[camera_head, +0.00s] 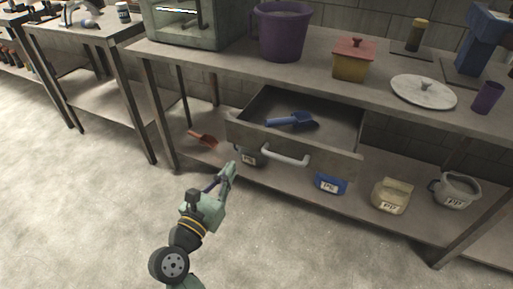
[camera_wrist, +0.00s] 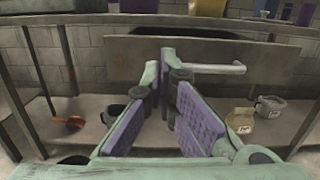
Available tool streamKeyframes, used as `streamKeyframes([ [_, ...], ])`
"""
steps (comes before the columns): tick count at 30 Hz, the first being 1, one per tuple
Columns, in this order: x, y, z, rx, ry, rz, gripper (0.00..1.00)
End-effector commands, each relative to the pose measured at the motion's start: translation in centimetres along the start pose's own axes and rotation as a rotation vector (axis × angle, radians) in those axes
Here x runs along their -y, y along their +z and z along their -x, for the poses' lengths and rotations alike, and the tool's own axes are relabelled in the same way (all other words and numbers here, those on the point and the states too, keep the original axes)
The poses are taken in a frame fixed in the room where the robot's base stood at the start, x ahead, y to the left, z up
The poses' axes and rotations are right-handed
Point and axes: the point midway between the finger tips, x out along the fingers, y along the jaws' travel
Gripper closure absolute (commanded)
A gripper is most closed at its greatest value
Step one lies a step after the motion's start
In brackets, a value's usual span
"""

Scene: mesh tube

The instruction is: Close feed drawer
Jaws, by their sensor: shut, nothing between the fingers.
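The feed drawer (camera_head: 328,158) stands pulled out from under the workbench top, with a pale bar handle (camera_head: 285,157) on its front. A blue scoop (camera_head: 289,120) lies inside it. My gripper (camera_head: 231,168) is shut and empty, in front of and below the left end of the drawer front, left of the handle. In the wrist view the drawer front (camera_wrist: 240,50) spans the upper part, and the handle (camera_wrist: 215,69) sticks out right of my gripper (camera_wrist: 167,60). I cannot tell whether the fingertips touch the front.
Purple bucket (camera_head: 282,35), yellow box with red lid (camera_head: 353,60) and round pale lid (camera_head: 423,92) stand on the bench top. The lower shelf holds a red scoop (camera_head: 203,139), blue tub (camera_head: 331,184) and pale containers (camera_head: 391,196). Bare floor (camera_head: 80,220) lies free at left.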

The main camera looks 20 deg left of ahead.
Motion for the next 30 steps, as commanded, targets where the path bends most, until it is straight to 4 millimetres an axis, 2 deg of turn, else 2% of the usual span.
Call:
streamKeyframes([
  [1,0.1,-1.6,0.3,-0.050,0.001,-0.013,1.00],
  [3,0.2,-2.9,0.4,-0.088,0.000,-0.027,1.00],
  [8,0.2,-3.2,-0.9,-0.100,-0.003,-0.031,1.00],
  [21,0.3,-3.8,-9.9,-0.097,-0.004,-0.031,1.00],
  [25,0.2,-4.1,-11.8,-0.097,-0.003,-0.030,1.00],
  [30,0.2,-4.3,-13.2,-0.097,-0.001,-0.031,1.00],
])
